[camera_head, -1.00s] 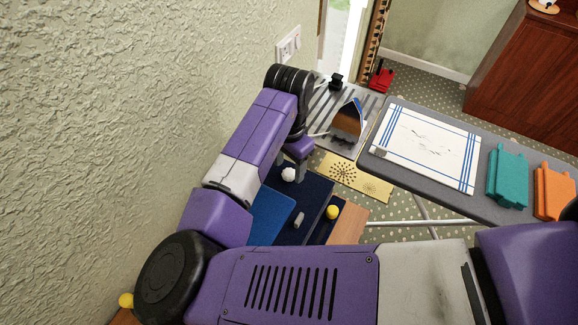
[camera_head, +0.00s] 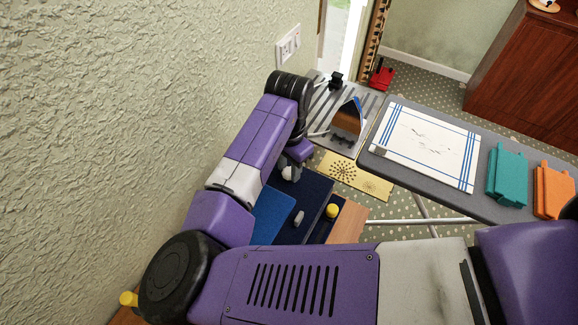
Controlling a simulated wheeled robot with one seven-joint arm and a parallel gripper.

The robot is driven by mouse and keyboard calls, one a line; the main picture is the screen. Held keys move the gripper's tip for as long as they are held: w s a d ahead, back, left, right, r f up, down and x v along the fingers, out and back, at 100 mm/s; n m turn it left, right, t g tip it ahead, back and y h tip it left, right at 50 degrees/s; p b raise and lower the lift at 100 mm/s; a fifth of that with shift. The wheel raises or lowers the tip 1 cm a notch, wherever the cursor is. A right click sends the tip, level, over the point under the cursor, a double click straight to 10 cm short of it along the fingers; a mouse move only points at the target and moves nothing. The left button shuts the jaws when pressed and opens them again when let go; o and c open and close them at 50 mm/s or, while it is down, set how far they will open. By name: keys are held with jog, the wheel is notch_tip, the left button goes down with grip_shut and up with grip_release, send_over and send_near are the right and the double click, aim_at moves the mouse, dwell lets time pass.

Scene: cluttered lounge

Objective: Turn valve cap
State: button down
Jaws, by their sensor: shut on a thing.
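A small white rounded piece (camera_head: 287,173), which looks like the valve cap, shows at the far edge of the dark blue mat (camera_head: 315,190). My gripper (camera_head: 291,168) points down at it from above, with the fingers shut on the white piece. My wrist and fingers hide part of it, so I cannot see what it sits on or any marking on it.
A small grey-white piece (camera_head: 299,217) and a yellow round piece (camera_head: 333,210) lie close by. The textured wall (camera_head: 130,120) is close on the left.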

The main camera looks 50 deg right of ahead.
jog(key=shift+m, duration=0.4)
jog(key=m+b, duration=0.1)
jog(key=m, duration=0.3)
jog(key=shift+f+m+b, duration=0.1)
jog(key=shift+m+b, duration=0.3)
jog(key=m+b, duration=0.2)
jog(key=m, duration=0.3)
jog(key=m+b, duration=0.2)
jog(key=m, duration=0.3)
jog(key=shift+m+b, duration=0.35)
jog(key=shift+m, duration=0.05)
jog(key=m+b, duration=0.2)
jog(key=m, duration=0.3)
jog(key=shift+m, duration=0.3)
jog(key=c, duration=0.9)
grip_release()
jog(key=shift+c, duration=0.2)
